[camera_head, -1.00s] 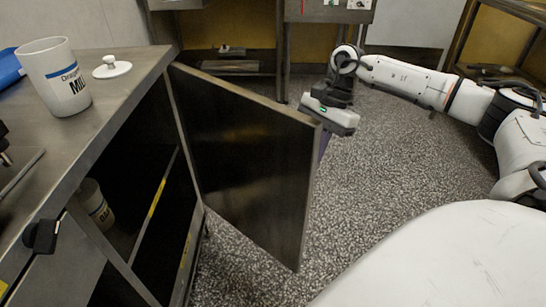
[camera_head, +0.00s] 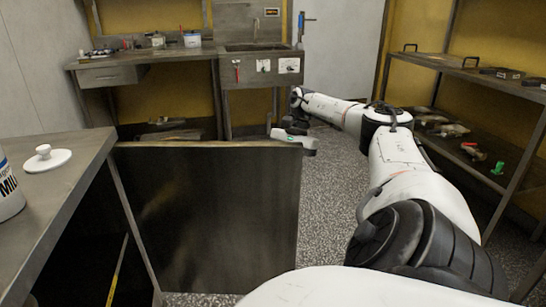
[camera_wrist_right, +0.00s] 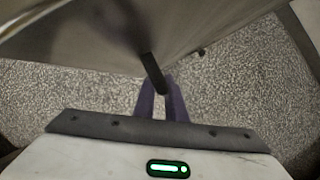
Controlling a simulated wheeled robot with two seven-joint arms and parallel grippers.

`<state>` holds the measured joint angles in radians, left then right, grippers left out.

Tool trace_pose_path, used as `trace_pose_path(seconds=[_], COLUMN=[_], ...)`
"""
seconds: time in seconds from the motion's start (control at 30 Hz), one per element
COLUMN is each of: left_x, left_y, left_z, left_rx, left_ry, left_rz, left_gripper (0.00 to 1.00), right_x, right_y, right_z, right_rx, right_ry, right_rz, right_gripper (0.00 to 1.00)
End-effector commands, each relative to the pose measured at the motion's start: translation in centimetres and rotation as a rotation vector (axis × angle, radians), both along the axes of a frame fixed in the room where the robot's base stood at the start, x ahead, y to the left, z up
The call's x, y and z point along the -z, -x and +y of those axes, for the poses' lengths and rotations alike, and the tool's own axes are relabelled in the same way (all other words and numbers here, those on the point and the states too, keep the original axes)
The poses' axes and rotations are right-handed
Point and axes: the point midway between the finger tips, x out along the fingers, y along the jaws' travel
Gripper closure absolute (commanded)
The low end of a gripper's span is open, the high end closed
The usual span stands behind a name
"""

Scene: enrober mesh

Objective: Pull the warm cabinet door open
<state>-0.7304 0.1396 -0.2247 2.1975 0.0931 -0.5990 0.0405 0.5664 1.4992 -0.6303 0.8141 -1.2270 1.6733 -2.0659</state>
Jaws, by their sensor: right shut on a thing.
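The warm cabinet door (camera_head: 215,215) is a dark metal panel that stands swung out from the cabinet (camera_head: 75,190) on the left. Its near face is square to me in the head view. My right gripper (camera_head: 293,137) is at the top of the door's free edge, partly hidden behind it. In the right wrist view its purple fingers (camera_wrist_right: 163,98) are shut on the dark bar handle (camera_wrist_right: 152,72) of the door (camera_wrist_right: 90,35). My left gripper is not in view.
A sink bench (camera_head: 262,75) stands at the back and a shelf rack (camera_head: 470,70) at the right. Speckled floor (camera_head: 335,190) is clear beyond the door.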

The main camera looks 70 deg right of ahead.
Motion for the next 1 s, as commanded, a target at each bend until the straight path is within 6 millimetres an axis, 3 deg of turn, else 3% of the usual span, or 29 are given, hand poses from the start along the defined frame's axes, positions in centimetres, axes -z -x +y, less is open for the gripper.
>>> trace_pose_path(seconds=[0.43, 0.47, 0.57, 0.87, 1.0], left_x=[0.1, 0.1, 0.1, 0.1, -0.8], left_y=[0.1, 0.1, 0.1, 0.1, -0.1], left_z=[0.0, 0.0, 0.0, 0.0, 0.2], left_rx=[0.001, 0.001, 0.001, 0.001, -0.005], left_ry=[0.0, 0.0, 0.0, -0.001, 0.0], left_rz=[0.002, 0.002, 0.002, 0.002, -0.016], left_gripper=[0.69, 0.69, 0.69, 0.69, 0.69], right_x=[0.2, 0.2, 0.2, -0.1, -1.4], right_y=[0.2, 0.2, 0.2, 0.1, 0.1], right_z=[-0.1, -0.1, -0.2, -0.2, -0.7], right_rx=[0.002, 0.002, 0.002, 0.002, 0.002], right_ry=[-0.001, -0.001, -0.001, 0.0, 0.0], right_rz=[0.005, 0.005, 0.004, 0.001, -0.005], right_gripper=[1.0, 0.84, 0.7, 0.7, 0.7])
